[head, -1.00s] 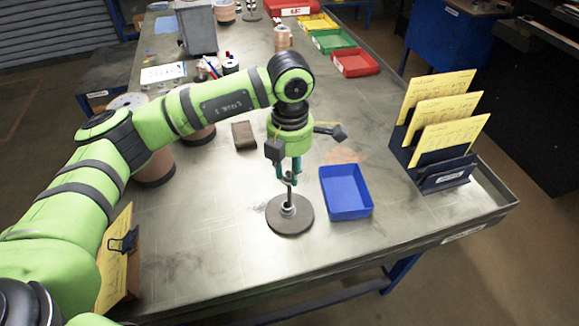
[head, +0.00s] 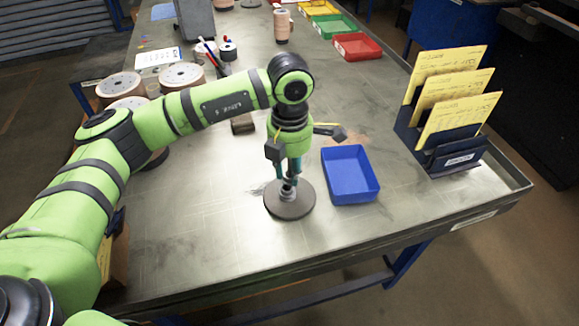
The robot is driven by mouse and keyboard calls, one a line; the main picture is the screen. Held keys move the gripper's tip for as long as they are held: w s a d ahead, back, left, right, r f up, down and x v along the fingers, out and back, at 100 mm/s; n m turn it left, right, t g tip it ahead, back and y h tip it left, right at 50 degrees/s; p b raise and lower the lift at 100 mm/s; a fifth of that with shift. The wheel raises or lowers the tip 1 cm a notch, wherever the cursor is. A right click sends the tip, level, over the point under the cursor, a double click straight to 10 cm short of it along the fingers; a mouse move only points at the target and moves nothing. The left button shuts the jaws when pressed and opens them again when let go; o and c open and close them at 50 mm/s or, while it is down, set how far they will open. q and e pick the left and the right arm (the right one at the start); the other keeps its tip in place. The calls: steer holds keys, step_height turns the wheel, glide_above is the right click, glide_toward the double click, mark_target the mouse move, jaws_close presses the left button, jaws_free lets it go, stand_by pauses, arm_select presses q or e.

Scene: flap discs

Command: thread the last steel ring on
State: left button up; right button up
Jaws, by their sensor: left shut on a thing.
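A stand with a round dark base (head: 290,206) and a short upright post stands near the front middle of the table. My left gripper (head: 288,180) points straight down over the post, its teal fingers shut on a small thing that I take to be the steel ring. The fingers and their shadow mostly hide the ring and the post's top, so I cannot tell whether the ring is around the post. The blue tray (head: 349,194) to the right of the stand looks empty. My right gripper is not in view.
A card rack (head: 439,155) with yellow sheets stands at the right edge of the table. Wooden spools (head: 182,75) and a brown block (head: 243,124) lie behind my arm. Red (head: 357,47) and green (head: 334,26) trays are farther back. The table front is clear.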

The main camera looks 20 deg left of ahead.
arm_select(q)
steer(key=o, duration=0.8)
steer(key=shift+f, duration=0.15)
step_height(320, 180, up, 12)
steer(key=shift+r, duration=0.1)
stand_by(0.3)
